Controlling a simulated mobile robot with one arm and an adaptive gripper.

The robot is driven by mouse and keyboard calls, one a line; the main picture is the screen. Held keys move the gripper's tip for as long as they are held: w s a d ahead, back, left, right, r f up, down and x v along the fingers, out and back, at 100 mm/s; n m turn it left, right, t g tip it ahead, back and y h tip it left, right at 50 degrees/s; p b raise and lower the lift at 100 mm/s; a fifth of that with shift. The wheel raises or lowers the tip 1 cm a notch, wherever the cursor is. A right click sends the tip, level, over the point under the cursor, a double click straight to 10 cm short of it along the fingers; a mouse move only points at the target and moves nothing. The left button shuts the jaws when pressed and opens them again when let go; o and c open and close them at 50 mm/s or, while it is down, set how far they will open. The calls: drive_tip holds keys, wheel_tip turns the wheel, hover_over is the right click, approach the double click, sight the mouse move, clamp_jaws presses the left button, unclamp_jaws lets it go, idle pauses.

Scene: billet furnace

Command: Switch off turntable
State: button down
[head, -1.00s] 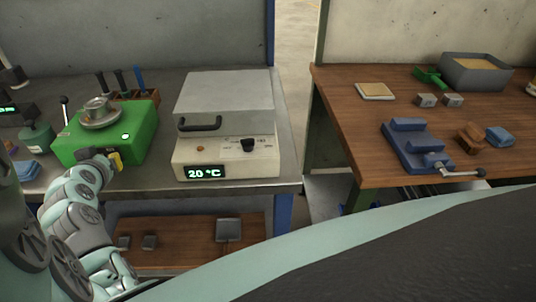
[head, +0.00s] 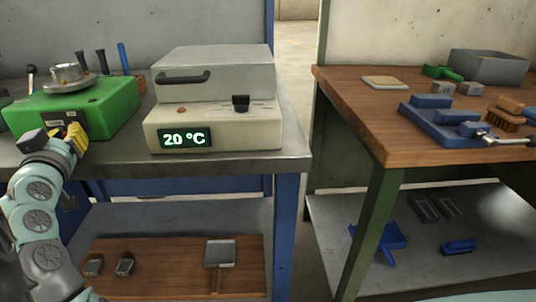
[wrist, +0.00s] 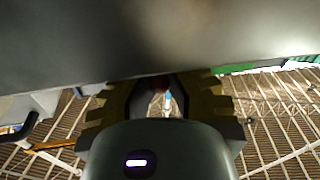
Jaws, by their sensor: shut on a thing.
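The turntable is a green box (head: 108,105) with a round metal plate (head: 68,86) and a metal cup on top, on the left workbench. A dark panel shows on its front face. My gripper (head: 76,138), with yellow fingertips, is at that front face. I cannot tell whether the plate is turning.
A white furnace (head: 214,135) reading 20 °C stands right of the turntable on the metal bench (head: 232,163). Dark-handled tools and a blue one stand behind the turntable. A wooden table (head: 352,98) with a blue vise (head: 440,125) is at right, beyond a gap.

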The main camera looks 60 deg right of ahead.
drive_tip(key=shift+w+d+f+t+h+b, duration=0.1)
drive_tip(key=shift+f+t+h+b, duration=0.4)
drive_tip(key=shift+b, duration=1.3)
drive_tip(key=shift+r, duration=0.15)
drive_tip(key=c, duration=0.9)
unclamp_jaws()
drive_tip(key=shift+r, duration=0.1)
drive_tip(key=shift+v, duration=3.85)
